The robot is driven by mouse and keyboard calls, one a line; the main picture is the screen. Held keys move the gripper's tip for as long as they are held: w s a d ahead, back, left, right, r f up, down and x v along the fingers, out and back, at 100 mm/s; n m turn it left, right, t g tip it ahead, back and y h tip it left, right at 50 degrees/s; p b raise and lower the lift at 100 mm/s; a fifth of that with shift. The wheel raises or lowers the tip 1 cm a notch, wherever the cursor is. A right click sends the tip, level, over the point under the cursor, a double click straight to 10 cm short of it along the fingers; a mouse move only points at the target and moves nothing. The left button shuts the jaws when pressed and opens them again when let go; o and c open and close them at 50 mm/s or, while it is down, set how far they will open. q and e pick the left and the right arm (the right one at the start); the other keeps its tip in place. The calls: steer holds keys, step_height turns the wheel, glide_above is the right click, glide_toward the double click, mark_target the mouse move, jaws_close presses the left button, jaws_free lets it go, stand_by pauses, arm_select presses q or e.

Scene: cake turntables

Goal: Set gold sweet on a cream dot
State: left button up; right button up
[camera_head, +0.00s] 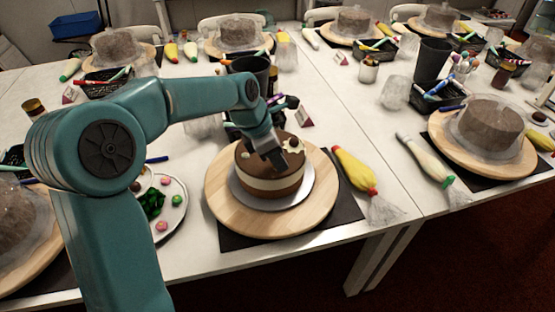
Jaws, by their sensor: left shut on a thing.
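A round cake (270,170) with brown top and a pale band stands on a silver board (303,196) on a wooden turntable (225,205). Pale cream dots (295,143) show on its top; the arm partly covers the top. My left gripper (279,162) points down at the cake's top, close above or touching it; I cannot tell which. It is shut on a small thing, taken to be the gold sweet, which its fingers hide. A white plate (178,214) left of the cake holds pink and green sweets. My right gripper is not in view.
A yellow piping bag (355,170) lies right of the turntable. A black cup (250,68) and a small card (304,117) stand behind the cake. Other cakes under clear covers (490,122) stand around.

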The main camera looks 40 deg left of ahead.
arm_select(q)
steer(key=shift+f, duration=0.35)
steer(key=shift+f, duration=0.1)
steer(key=o, duration=1)
